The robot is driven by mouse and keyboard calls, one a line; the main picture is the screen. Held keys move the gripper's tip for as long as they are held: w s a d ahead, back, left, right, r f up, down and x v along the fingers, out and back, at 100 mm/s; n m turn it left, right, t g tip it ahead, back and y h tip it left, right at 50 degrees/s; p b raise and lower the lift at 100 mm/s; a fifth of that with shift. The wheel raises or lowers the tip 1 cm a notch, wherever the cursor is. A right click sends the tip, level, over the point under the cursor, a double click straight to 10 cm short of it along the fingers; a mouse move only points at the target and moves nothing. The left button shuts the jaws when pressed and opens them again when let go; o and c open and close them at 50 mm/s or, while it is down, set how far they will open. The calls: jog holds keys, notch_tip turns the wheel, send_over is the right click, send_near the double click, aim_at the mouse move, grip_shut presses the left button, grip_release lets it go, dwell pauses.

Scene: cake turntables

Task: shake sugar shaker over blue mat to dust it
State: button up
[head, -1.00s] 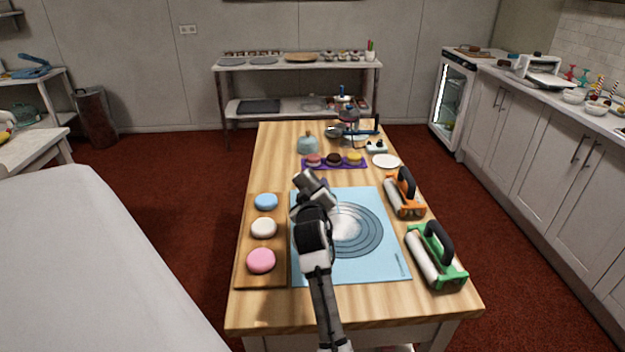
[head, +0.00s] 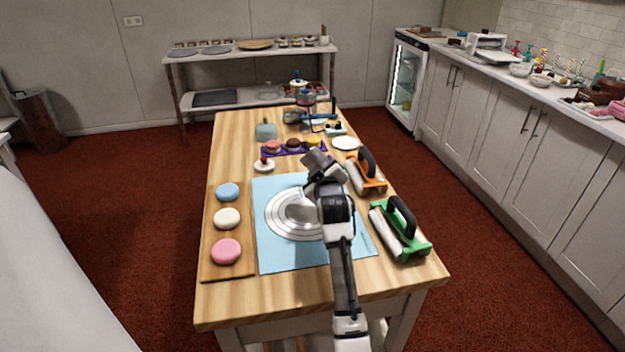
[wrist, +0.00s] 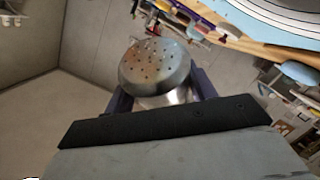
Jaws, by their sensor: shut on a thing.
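A steel sugar shaker (head: 317,160) is in my gripper (head: 325,172), above the far right part of the blue mat (head: 272,254). In the wrist view the shaker (wrist: 155,65) shows its perforated lid, tilted, between the dark fingers of my gripper (wrist: 160,98). The mat lies flat mid-table, with printed rings left of my gripper; their middle looks pale. My arm hides part of the mat's right side. I cannot make out falling sugar.
A wooden board (head: 213,263) with blue, white and pink rounds lies left of the mat. An orange-framed roller (head: 367,178) and a green-framed roller (head: 400,230) stand on the right. A small white item with a red knob (head: 264,165) stands behind the mat.

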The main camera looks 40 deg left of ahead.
jog(key=w+a, duration=0.1)
jog(key=a+r, duration=0.1)
jog(key=w+a, duration=0.1)
jog(key=shift+w+a+r, duration=0.3)
jog(key=shift+a, duration=0.05)
jog(key=a, duration=0.1)
jog(key=a+b, duration=0.1)
jog(key=a, duration=0.1)
jog(key=s+a, duration=0.1)
jog(key=a, duration=0.1)
jog(key=shift+a+f, duration=0.2)
jog(key=shift+f, duration=0.1)
jog(key=shift+w, duration=0.1)
